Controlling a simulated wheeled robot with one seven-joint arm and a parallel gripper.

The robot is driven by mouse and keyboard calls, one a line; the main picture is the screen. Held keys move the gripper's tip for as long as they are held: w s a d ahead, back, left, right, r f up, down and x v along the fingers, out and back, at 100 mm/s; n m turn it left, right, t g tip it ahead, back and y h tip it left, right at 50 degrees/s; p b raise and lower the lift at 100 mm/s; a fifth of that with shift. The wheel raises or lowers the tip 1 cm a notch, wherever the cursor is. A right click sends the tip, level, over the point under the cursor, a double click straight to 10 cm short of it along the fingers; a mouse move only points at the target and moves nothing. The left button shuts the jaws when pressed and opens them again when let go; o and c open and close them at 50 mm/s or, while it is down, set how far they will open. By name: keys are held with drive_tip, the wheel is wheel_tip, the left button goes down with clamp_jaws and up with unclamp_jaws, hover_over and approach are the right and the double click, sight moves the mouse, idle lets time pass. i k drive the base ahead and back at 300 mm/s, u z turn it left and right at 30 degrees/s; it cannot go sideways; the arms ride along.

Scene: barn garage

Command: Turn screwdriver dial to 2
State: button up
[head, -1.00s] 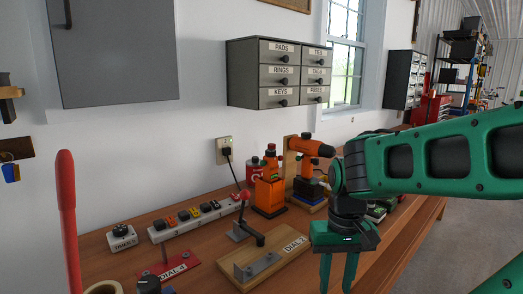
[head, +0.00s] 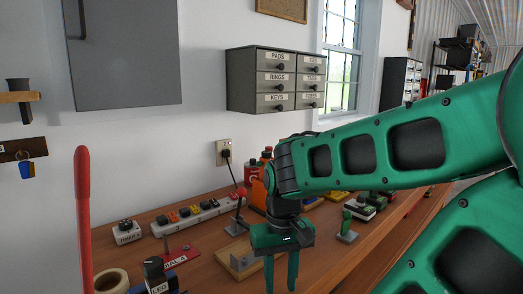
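My gripper (head: 281,275) hangs over the front of the workbench, pointing down. Its two fingers are apart with nothing seen between them; the tips are near the lower picture edge. The orange power screwdriver on its wooden stand, visible earlier, is hidden behind my arm, so its dial and setting cannot be seen. A red plate with a dial label (head: 178,254) lies farther left.
An orange bottle jack (head: 258,194) and red can (head: 252,170) stand near the wall. A power strip (head: 195,216), a timer box (head: 127,232) and a tape roll (head: 111,281) are left. Bare bench (head: 330,262) lies right of the gripper.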

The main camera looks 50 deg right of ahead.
sight(266, 154)
drive_tip(key=z, duration=0.05)
drive_tip(key=k, duration=1)
drive_tip(key=z, duration=0.55)
drive_tip(key=i, duration=1)
drive_tip(key=u, duration=0.05)
